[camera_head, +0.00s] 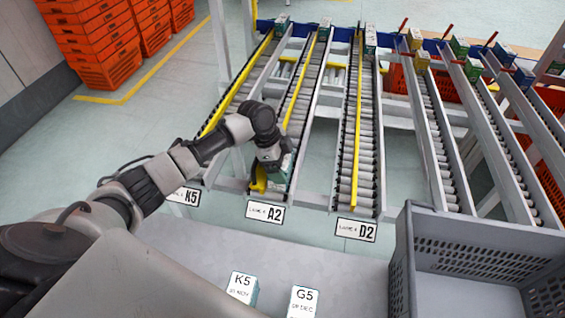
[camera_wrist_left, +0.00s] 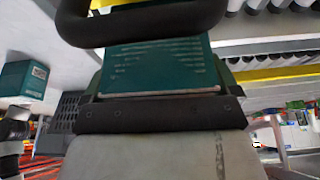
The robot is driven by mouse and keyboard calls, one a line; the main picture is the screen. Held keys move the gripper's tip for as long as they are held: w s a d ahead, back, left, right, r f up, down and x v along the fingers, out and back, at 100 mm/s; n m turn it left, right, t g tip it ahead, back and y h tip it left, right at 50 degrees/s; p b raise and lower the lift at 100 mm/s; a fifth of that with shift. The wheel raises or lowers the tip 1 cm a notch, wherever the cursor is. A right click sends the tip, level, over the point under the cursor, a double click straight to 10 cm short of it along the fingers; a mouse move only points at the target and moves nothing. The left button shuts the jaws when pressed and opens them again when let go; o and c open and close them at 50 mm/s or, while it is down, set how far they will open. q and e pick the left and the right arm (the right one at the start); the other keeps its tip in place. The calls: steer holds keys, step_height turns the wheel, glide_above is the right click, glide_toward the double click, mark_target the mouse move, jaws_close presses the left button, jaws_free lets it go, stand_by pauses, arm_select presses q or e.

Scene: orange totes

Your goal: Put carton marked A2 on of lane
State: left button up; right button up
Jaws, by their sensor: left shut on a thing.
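My left gripper (camera_head: 270,162) is at the near end of the lane marked A2, above its rollers. It is shut on a green carton (camera_head: 281,173), which is partly hidden by the gripper in the head view. The carton's green face (camera_wrist_left: 160,68) fills the middle of the left wrist view, between the dark gripper parts. No mark on it can be read. The A2 label (camera_head: 265,213) hangs on the front edge of the lane (camera_head: 302,93), just below the carton. My right gripper is not in view.
Lanes marked K5 (camera_head: 183,196) and D2 (camera_head: 356,230) lie either side, with yellow rails along them. Cartons marked K5 (camera_head: 242,287) and G5 (camera_head: 303,300) stand on the near surface. A grey crate (camera_head: 480,235) is at right. Orange totes (camera_head: 95,40) are stacked at far left.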

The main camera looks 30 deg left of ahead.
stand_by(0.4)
arm_select(q)
steer(key=o, duration=0.8)
steer(key=shift+c, duration=0.2)
